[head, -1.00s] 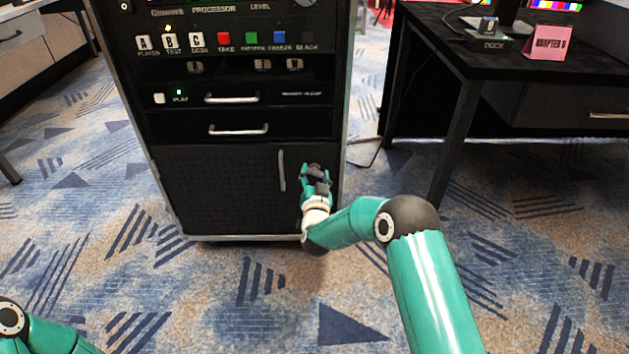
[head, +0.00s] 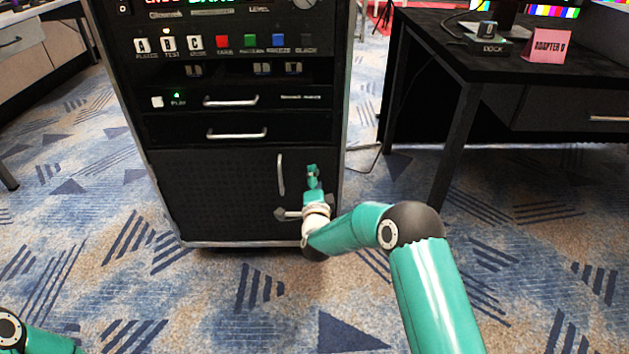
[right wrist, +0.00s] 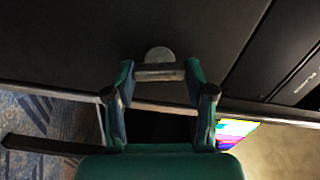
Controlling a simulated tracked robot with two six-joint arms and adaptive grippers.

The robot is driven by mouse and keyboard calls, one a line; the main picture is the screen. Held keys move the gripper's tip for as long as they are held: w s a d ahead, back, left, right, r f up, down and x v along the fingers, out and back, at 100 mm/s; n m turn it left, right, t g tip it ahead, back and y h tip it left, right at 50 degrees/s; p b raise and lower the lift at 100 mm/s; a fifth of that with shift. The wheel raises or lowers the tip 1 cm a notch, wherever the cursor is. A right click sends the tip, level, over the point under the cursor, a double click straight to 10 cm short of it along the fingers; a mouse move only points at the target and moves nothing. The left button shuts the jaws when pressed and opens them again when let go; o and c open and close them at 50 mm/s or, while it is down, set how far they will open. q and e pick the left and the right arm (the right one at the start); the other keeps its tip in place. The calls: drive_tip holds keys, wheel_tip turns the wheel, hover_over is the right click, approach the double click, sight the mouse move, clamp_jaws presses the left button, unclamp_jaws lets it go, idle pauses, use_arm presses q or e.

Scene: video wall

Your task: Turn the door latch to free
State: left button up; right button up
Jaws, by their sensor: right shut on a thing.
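The black lower door (head: 215,195) of the rack cabinet faces me, with an upright silver handle (head: 281,174) on its right part. My right gripper (head: 312,172) is at the door, right of that handle, and hides the latch in the head view. In the right wrist view, a small grey latch bar (right wrist: 160,73) with a pale round plate (right wrist: 159,54) behind it lies between the fingertips of my right gripper (right wrist: 160,80). The fingers are shut on the bar. The door looks closed. My left gripper is out of view; only part of my left arm shows at lower left.
Two drawers with silver handles (head: 236,133) and rows of labelled buttons (head: 222,42) are above the door. A black desk (head: 465,60) stands to the right with a pink card (head: 548,46). Open patterned carpet (head: 250,300) lies in front.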

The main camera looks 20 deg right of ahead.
drive_tip(key=shift+d+f+m, duration=0.1)
drive_tip(key=shift+f+m, duration=0.1)
drive_tip(key=shift+m, duration=1.1)
drive_tip(key=o, duration=1.2)
drive_tip(key=shift+c, duration=0.2)
drive_tip(key=shift+s, duration=0.1)
drive_tip(key=v, duration=1.2)
